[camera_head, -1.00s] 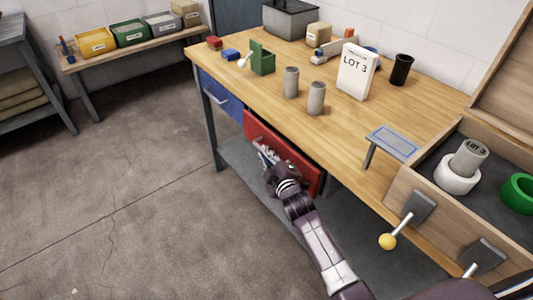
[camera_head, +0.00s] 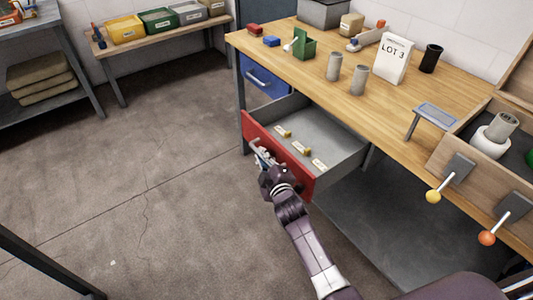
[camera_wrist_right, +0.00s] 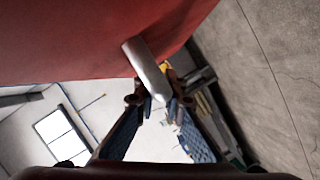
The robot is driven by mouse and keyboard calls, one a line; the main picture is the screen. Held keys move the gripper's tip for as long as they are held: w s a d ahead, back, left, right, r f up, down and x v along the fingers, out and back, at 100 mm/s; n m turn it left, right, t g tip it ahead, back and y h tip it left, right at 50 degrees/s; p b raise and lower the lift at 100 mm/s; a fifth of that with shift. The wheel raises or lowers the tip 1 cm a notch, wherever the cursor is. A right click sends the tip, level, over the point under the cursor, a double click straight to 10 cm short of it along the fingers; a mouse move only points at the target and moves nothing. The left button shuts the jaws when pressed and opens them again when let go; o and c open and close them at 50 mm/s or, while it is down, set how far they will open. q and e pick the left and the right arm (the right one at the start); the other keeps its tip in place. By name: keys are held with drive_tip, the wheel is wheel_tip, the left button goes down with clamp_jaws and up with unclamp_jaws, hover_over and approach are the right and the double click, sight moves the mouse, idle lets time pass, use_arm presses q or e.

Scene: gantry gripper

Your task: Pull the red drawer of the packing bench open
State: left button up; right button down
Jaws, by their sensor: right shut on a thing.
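The red drawer (camera_head: 308,182) of the packing bench (camera_head: 300,70) stands well out from under the bench top, its grey inside showing. Several small yellow-and-white labelled pieces lie in it. My right gripper (camera_head: 262,158) is at the front of the drawer, shut on its handle. In the right wrist view the pale bar handle (camera_wrist_right: 147,70) runs from the red front (camera_wrist_right: 70,40) down between the fingers of my right gripper (camera_wrist_right: 158,100). My left gripper is not in view.
A closed blue drawer (camera_head: 264,78) is left of the red one. On the bench top stand two grey cylinders, a LOT 3 box (camera_head: 394,59) and a black cup (camera_head: 430,58). A wooden case with ball-ended levers (camera_head: 434,196) is at the right. Floor in front is clear.

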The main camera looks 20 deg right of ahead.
drive_tip(key=shift+s+a, duration=0.15)
drive_tip(key=shift+a, duration=0.3)
drive_tip(key=c, duration=2)
unclamp_jaws()
drive_tip(key=v, duration=1.2)
drive_tip(key=shift+a, duration=0.1)
